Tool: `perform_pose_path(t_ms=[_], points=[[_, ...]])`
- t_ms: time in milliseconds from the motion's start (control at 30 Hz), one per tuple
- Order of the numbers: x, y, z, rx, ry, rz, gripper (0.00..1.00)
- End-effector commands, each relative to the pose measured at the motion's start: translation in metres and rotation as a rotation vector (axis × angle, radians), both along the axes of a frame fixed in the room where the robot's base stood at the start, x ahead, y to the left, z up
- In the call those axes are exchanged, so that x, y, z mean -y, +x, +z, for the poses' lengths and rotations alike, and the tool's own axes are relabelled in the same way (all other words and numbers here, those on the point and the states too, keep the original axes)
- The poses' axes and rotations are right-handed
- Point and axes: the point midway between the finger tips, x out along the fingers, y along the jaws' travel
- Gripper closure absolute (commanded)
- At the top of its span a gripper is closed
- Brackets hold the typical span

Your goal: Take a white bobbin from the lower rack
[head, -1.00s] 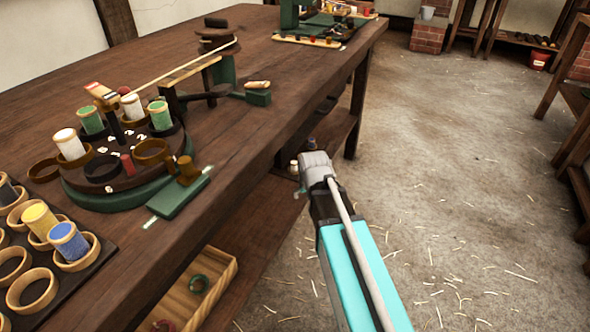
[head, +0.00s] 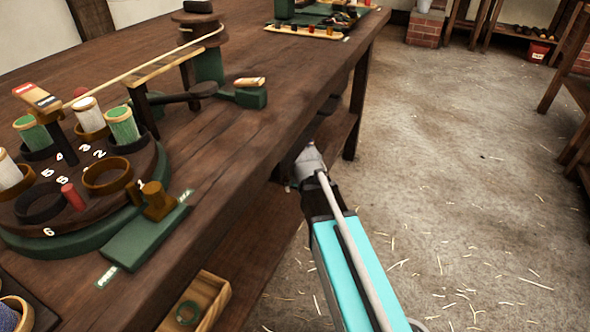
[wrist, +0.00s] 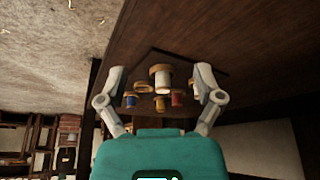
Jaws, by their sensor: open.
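In the wrist view a white bobbin (wrist: 162,80) with a tan end shows between and beyond the fingers of my gripper (wrist: 161,72). The gripper is open and empty, its fingers spread to either side. A blue bobbin (wrist: 130,100), a yellow bobbin (wrist: 160,103) and a red bobbin (wrist: 178,98) are close around it, by a dark rack board (wrist: 205,66). In the head view my gripper (head: 308,162) is at the bench's front edge, partly hidden beneath it. The lower rack is hidden there.
The bench top (head: 240,140) carries a turntable (head: 85,215) with white and green bobbins, and a green block (head: 145,235). A wooden box (head: 200,300) sits on the lower shelf. Bench legs (head: 357,105) stand nearby. The floor (head: 450,170) at right is clear apart from straw.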

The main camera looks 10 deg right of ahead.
Motion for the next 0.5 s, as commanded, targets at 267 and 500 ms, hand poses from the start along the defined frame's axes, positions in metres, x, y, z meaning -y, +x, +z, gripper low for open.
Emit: perform_pose_path(t_ms=[267, 500], points=[[0.0040, 0.0005, -0.0011, 0.001, 0.000, -0.008, 0.15], [0.0086, 0.0018, -0.0011, 0.001, 0.000, -0.014, 0.15]])
